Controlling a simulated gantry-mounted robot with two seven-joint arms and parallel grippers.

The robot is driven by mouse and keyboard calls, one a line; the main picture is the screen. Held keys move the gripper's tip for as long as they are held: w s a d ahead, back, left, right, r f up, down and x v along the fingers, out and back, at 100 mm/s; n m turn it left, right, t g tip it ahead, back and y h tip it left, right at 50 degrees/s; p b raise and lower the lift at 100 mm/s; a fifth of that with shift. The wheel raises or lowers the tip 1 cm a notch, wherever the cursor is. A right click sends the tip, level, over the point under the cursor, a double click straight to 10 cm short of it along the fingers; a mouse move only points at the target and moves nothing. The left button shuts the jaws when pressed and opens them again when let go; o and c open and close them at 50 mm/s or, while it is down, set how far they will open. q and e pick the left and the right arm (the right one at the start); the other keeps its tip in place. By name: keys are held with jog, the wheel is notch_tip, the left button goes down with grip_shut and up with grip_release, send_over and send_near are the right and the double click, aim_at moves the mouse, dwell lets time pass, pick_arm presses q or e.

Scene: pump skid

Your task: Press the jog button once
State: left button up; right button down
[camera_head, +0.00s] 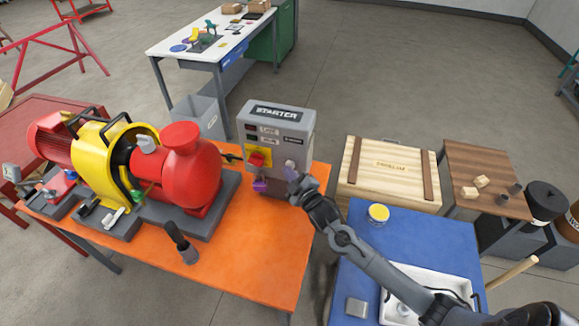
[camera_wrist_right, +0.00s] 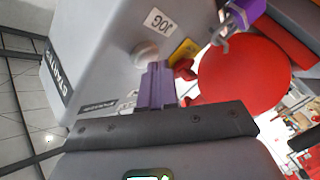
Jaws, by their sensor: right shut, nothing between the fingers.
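The grey starter box (camera_head: 275,120) stands at the back right of the orange table. Its jog button (camera_wrist_right: 144,52) is a pale round knob beside the JOG label (camera_wrist_right: 159,22) in the right wrist view. My right gripper (camera_head: 291,174) is shut and empty, in front of the box's right side. In the right wrist view its purple fingertips (camera_wrist_right: 156,68) are right by the button's edge; I cannot tell whether they touch it. In the head view the fingers partly cover the button area. My left gripper is not in view.
A red rotary switch on a yellow plate (camera_head: 258,157) and a purple padlock (camera_head: 260,185) are left of the button. The red and yellow pump (camera_head: 120,150) fills the table's left. The orange table's front (camera_head: 250,260) is mostly clear.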

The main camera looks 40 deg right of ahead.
jog(key=shift+w+d, duration=0.1)
jog(key=shift+d, duration=0.1)
dwell(0.5)
jog(key=shift+a, duration=0.1)
jog(key=shift+s+a+p, duration=0.45)
jog(key=shift+a+p, duration=0.1)
jog(key=shift+a, duration=0.05)
jog(key=shift+s+a, duration=0.1)
jog(key=shift+a, duration=0.05)
jog(key=a, duration=0.1)
jog(key=s+a+p, duration=0.2)
jog(key=a, duration=0.1)
jog(key=shift+s, duration=0.25)
